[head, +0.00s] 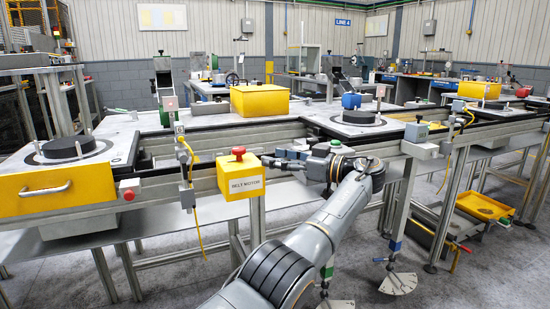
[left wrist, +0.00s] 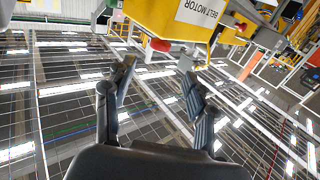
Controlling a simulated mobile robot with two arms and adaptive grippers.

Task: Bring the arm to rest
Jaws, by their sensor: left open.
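My left arm (head: 325,220) rises from the bottom middle of the head view. Its grey wrist bends at the front of the conveyor line, and the left gripper (head: 285,161) points left there. The gripper is just right of the yellow belt motor box (head: 243,178) with its red button. In the left wrist view the two dark fingers of the gripper (left wrist: 159,70) are spread with nothing between them. The belt motor box (left wrist: 180,22) shows beyond the fingertips at the top. I cannot tell from the pictures whether the gripper touches the rail. My right gripper is not in view.
A pallet with a dark disc (head: 62,148) sits at the left and another dark disc (head: 358,117) lies on a pallet behind my wrist. A yellow box (head: 260,99) stands on the line. A yellow tray (head: 484,207) is low at the right. Floor in front is open.

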